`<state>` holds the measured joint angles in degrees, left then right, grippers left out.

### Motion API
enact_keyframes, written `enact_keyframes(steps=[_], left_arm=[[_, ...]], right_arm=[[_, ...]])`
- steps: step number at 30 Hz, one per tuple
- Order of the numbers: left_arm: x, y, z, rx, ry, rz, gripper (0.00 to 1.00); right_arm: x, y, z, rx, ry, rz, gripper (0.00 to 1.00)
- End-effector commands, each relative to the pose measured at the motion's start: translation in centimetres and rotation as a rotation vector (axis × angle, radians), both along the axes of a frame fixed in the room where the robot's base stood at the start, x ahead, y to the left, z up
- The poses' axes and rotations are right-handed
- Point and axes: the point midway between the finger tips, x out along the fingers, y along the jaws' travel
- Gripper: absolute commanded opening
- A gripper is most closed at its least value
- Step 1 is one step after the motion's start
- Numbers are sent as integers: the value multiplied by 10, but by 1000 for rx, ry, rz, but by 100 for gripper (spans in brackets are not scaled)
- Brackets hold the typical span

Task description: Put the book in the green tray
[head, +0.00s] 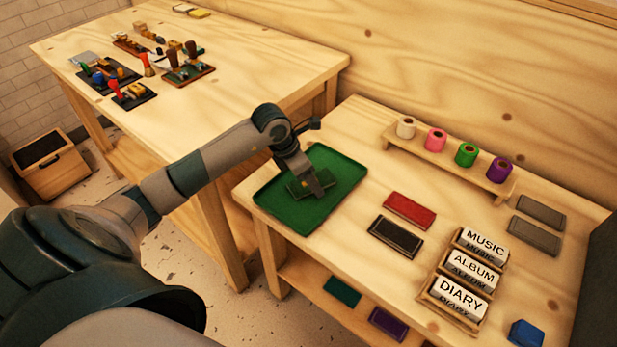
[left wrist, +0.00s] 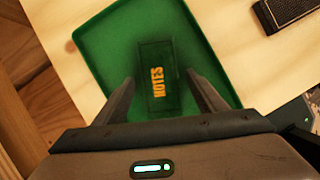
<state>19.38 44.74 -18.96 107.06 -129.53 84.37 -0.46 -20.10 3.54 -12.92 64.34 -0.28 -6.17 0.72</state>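The green tray (head: 283,220) lies on the near left part of the right-hand table and also shows in the left wrist view (left wrist: 98,38). A dark green book (head: 298,190) lies inside the tray. In the left wrist view, the book (left wrist: 157,62) reads "NOTES" in yellow letters. My left gripper (head: 313,184) is low over the tray. Its fingers (left wrist: 160,80) are apart on either side of the book, with narrow gaps visible between them and the book. In the head view the gripper hides part of the book. My right gripper is not seen.
Right of the tray lie a red book (head: 409,210) and a black book (head: 396,237). A rack (head: 440,283) holds labels MUSIC, ALBUM and DIARY. Behind stands a wooden shelf (head: 450,165) with several coloured rolls. Two grey blocks (head: 540,211) lie far right.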

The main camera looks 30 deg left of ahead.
Motion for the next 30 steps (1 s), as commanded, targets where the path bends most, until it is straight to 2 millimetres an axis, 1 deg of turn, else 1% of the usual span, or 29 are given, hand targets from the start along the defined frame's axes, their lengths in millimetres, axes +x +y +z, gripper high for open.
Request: enact_keyframes(steps=[10, 14, 20, 27, 30], left_arm=[[0, 0, 3, 0, -1, 0, 65], [-4, 3, 14, 0, -1, 0, 65], [-14, 9, 43, 3, -4, 0, 65], [-29, 16, 83, 3, -4, 0, 65], [-34, 19, 96, 2, -3, 0, 65]], right_arm=[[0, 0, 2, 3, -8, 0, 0], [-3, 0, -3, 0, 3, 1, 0], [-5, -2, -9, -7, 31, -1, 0], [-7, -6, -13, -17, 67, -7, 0], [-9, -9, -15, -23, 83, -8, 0]])
